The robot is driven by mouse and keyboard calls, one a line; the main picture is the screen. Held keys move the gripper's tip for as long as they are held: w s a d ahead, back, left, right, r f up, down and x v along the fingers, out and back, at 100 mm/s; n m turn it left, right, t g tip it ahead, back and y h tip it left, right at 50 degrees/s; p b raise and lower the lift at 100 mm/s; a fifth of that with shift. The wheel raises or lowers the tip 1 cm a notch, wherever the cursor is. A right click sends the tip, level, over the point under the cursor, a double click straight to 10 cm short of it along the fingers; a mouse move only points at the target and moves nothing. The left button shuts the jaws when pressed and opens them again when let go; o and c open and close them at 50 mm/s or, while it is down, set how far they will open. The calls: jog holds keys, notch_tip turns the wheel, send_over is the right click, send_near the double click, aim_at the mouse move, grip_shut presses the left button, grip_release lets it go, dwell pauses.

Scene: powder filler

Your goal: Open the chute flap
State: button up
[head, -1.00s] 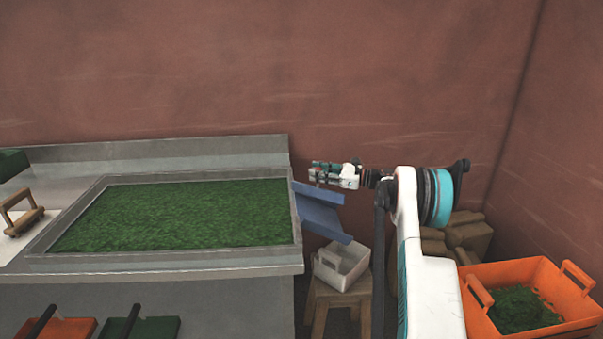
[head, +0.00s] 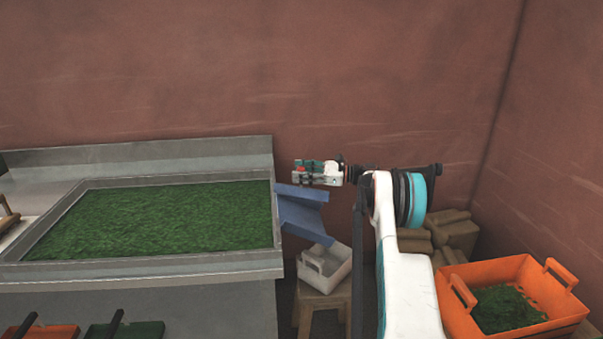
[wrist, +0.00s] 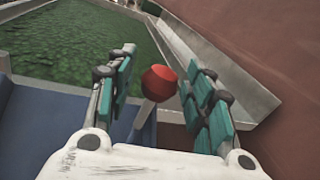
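The blue chute (head: 303,212) slopes down from the right end of the metal trough; it also shows at the lower left of the wrist view (wrist: 40,125). A red ball knob (wrist: 159,82) on a pale stem stands between my gripper's fingers in the wrist view. In the head view my gripper (head: 300,172) is level above the chute's upper end. The flap itself I cannot make out clearly.
The trough holds green powder (head: 150,218). A white bin (head: 325,268) sits on a wooden stool (head: 322,300) below the chute. An orange crate (head: 510,275) with green powder stands at the right, beside brown sacks (head: 450,235). The wall is close behind my gripper.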

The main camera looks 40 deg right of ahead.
jog(key=v, duration=1.2)
dwell(0.4)
jog(key=shift+r, duration=0.1)
